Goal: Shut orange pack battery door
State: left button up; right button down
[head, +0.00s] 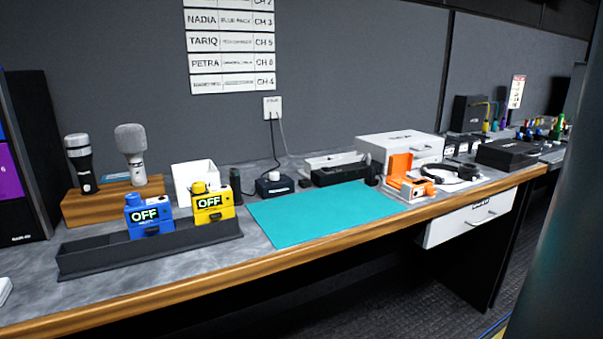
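The orange pack (408,187) lies on the desk right of the teal mat, in the right half of the head view. An orange panel (400,164) stands upright at its back and looks like its battery door, swung open. Pale parts show inside or around the pack, too small to make out. An orange piece sticks out at its right end, close to the headset. Neither of my grippers is in view, and nothing of mine touches the pack.
The teal mat (325,213) is bare. A headset (455,174) lies just right of the pack, and a white box (400,147) stands behind it. A black rack (150,243) at left holds blue (149,216) and yellow (212,204) packs reading OFF. A wooden edge runs along the front.

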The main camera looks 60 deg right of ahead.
aim_at(402, 163)
jog(key=z, duration=2.45)
